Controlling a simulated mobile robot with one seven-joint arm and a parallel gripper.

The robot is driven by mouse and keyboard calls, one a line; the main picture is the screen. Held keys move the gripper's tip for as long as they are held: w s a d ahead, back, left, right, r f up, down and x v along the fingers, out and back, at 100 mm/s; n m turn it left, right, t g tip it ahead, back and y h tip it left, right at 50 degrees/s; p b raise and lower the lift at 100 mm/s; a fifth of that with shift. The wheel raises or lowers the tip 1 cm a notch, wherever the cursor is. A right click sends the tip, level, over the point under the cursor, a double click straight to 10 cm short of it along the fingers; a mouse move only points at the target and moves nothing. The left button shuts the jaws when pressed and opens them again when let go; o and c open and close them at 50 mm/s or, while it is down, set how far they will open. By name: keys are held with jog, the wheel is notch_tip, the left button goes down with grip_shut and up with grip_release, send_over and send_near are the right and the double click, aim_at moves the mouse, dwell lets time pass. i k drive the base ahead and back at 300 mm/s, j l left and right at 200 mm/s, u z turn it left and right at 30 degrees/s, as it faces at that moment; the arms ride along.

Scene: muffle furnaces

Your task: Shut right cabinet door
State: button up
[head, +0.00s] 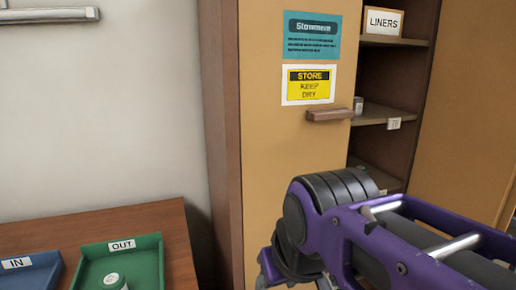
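The cabinet's right door (474,110) is a plain tan panel at the right edge of the head view. It stands open, swung out beside the cabinet's right wall, and its outer edge is cut off by the frame. The left door (265,160) looks shut. It bears a teal sign, a yellow STORE KEEP DRY sign and a brown handle (330,114). Dark shelves (380,113) show in the opening between the doors. My purple and black arm reaches in from the lower right, in front of the opening. My gripper's fingers are not visible.
A shelf holds a small grey container (358,105); a LINERS label (383,21) hangs above. At lower left, a brown table (150,218) bears a blue IN tray (30,265) and a green OUT tray (145,246) with a small white-lidded jar (114,281).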

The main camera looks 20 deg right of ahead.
aim_at(464, 166)
jog(key=k+l, duration=0.15)
jog(key=l, duration=0.25)
jog(key=k+l+u, duration=0.1)
jog(key=l, duration=0.25)
jog(key=k+l, duration=0.2)
jog(key=l, duration=0.2)
jog(key=k+l, duration=0.15)
jog(key=l, duration=0.2)
jog(key=k+l, duration=0.1)
jog(key=l, duration=0.3)
jog(key=l+u, duration=0.15)
jog(key=l, duration=0.25)
jog(key=k+l, duration=0.15)
jog(key=l, duration=0.25)
jog(key=k+l+u, duration=0.1)
jog(key=l, duration=0.3)
jog(key=l+u, duration=0.1)
jog(key=l, duration=0.75)
jog(key=i+l, duration=0.1)
jog(key=l, duration=0.4)
jog(key=i+l+u, duration=0.1)
jog(key=l, duration=0.85)
jog(key=i+u, duration=0.05)
